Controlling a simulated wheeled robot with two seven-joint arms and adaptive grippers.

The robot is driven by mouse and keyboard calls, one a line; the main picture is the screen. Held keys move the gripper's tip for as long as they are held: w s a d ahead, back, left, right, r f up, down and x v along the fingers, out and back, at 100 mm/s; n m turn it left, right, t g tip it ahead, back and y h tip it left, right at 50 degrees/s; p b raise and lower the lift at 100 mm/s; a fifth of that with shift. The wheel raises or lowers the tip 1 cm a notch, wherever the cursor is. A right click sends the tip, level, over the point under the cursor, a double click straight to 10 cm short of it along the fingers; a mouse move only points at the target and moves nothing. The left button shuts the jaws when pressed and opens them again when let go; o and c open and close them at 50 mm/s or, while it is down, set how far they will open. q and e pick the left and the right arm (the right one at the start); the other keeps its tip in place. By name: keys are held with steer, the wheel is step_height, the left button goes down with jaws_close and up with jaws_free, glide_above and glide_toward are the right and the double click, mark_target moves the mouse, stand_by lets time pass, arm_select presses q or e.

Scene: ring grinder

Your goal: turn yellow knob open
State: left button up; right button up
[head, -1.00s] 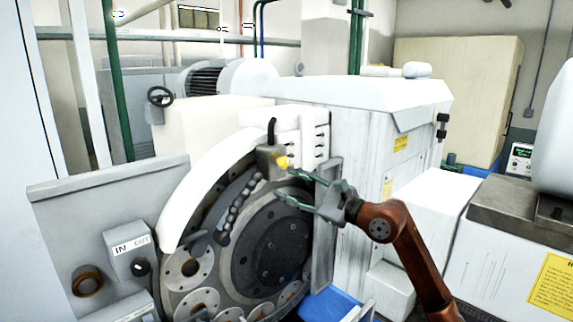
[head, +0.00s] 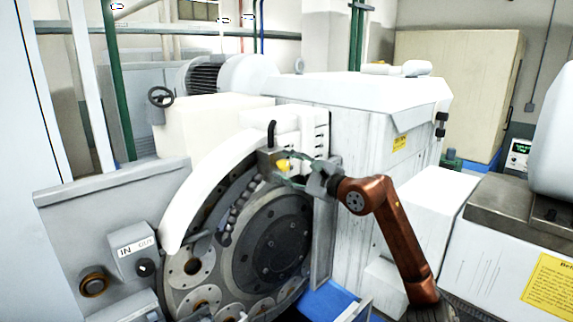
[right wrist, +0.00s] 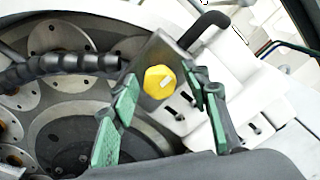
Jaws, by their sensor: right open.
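The yellow knob (head: 283,165) sits on a grey metal block (head: 267,158) at the upper edge of the grinder's round wheel. In the right wrist view the knob (right wrist: 160,81) is a yellow faceted cap with a pale mark on its face. My right gripper (head: 290,170) is open at the knob. In the right wrist view its green-padded fingers (right wrist: 158,95) stand on either side of the knob, with gaps between pads and knob. My left gripper is not in view.
A black segmented hose (right wrist: 60,68) runs to the block. A white curved guard (head: 205,190) arches over the wheel (head: 270,245). A control box (head: 132,248) marked IN and OUT stands at left. A white cabinet (head: 360,130) is behind my right arm.

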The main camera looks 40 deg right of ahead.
steer(key=c, duration=1.2)
steer(key=shift+o, duration=0.2)
